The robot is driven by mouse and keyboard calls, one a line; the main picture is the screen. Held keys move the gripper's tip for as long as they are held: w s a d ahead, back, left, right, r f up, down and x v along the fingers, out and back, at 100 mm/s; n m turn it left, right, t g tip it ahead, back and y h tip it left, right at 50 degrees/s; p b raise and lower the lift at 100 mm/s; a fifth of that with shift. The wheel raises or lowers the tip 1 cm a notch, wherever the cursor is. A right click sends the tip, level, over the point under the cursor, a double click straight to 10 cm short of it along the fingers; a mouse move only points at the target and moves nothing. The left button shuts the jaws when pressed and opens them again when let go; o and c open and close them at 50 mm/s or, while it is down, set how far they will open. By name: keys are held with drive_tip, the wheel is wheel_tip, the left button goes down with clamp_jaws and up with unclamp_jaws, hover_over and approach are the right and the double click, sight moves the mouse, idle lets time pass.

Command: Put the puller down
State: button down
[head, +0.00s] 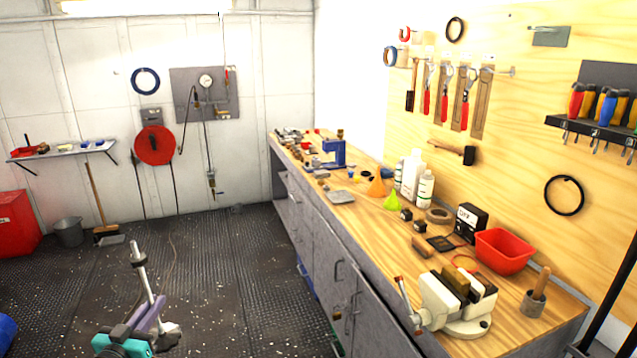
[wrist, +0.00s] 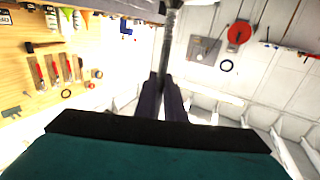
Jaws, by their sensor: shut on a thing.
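In the wrist view the puller (wrist: 171,42) shows as a dark shaft running up from between the fingertips of my gripper (wrist: 164,84). Its part between the fingers is hidden.
The wooden workbench (head: 340,211) runs along the right. It carries a vise (head: 447,300), a red bin (head: 504,251), bottles (head: 411,175) and a blue press (head: 335,152). Bare wood shows along its front edge.

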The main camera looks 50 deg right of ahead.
drive_tip(key=s+d+r+m+g+h+b, duration=0.1)
drive_tip(key=s+d+g+b, duration=0.15)
drive_tip(key=d, duration=0.85)
drive_tip(key=s+d+m+g+h+b, duration=0.1)
drive_tip(key=s+d+m+g+b, duration=0.2)
drive_tip(key=d, duration=0.8)
drive_tip(key=s+d+r+g+h+b, duration=0.1)
drive_tip(key=s+d+b, duration=0.25)
drive_tip(key=d, duration=0.75)
drive_tip(key=s+d+r+m+g+b, duration=0.2)
drive_tip(key=s+d+g+b, duration=0.1)
drive_tip(key=s+d, duration=0.8)
drive_tip(key=s+d+r+m+g+b, duration=0.2)
drive_tip(key=s+d+b, duration=0.3)
drive_tip(key=s+d, duration=0.5)
drive_tip(key=s+g, duration=0.1)
drive_tip(key=s, duration=0.5)
drive_tip(key=shift+s+d+r, duration=0.15)
drive_tip(key=shift+d+r, duration=0.15)
drive_tip(key=shift+d, duration=0.05)
drive_tip(key=d+f+p, duration=0.1)
drive_tip(key=d+p, duration=0.1)
drive_tip(key=d, duration=1.4)
drive_tip(key=shift+s+f, duration=0.15)
drive_tip(key=shift+f, duration=0.2)
